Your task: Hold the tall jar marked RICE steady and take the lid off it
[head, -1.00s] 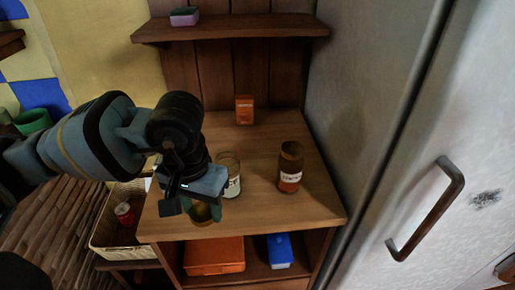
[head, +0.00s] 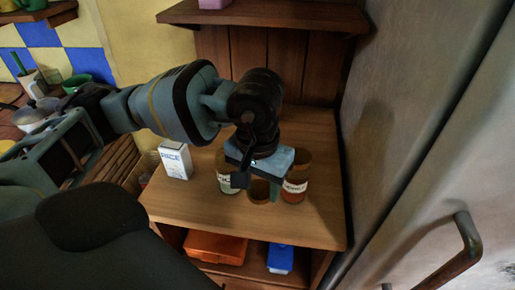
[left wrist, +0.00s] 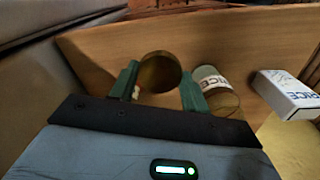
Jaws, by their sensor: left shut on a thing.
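The jar marked RICE (head: 226,181) stands on the wooden counter, left of my left gripper in the head view. In the left wrist view the RICE jar (left wrist: 212,82) is beside the right finger, outside the jaws. My left gripper (head: 260,188) points down and is shut on a brown round thing (left wrist: 160,72), which also shows in the head view (head: 260,193). I cannot tell if this is a lid or a small jar. My right gripper is not in view.
A jar with orange contents (head: 295,188) stands close right of the gripper. A white box marked RICE (head: 175,160) stands at the left. A fridge-like door (head: 420,120) bounds the right. The counter's front (head: 215,225) is clear. An orange box (head: 215,246) lies below.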

